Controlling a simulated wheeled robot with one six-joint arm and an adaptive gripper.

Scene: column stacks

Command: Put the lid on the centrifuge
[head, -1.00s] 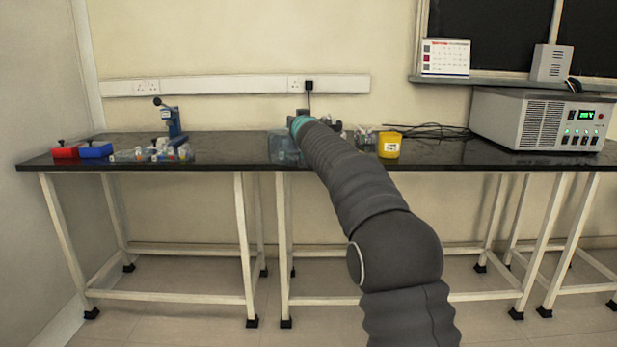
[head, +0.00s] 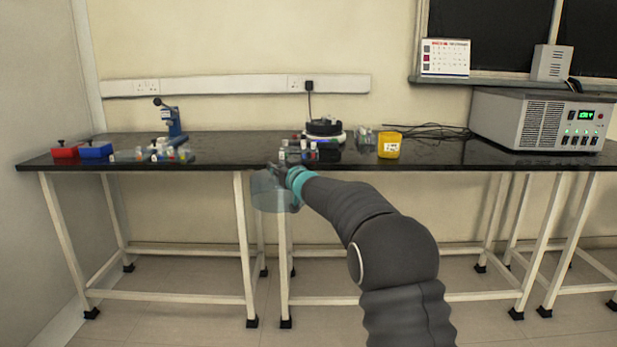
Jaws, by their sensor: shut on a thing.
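The centrifuge (head: 324,131), a small round device with a dark top and pale body, stands on the black bench (head: 230,151), towards the back. Its power lead runs up to the wall socket. The lid (head: 268,190) is a clear, bluish round cover. My gripper (head: 278,173) is shut on the lid and holds it at the front edge of the bench, to the left of and in front of the centrifuge. The lid hangs apart from the centrifuge. The fingertips are small and partly hidden by my wrist.
Several small vials (head: 300,151) stand in front of the centrifuge. A yellow container (head: 389,145) and a clear box (head: 364,140) are to its right. A large grey power unit (head: 540,120) stands at far right. Red (head: 66,150) and blue (head: 96,150) boxes are at far left.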

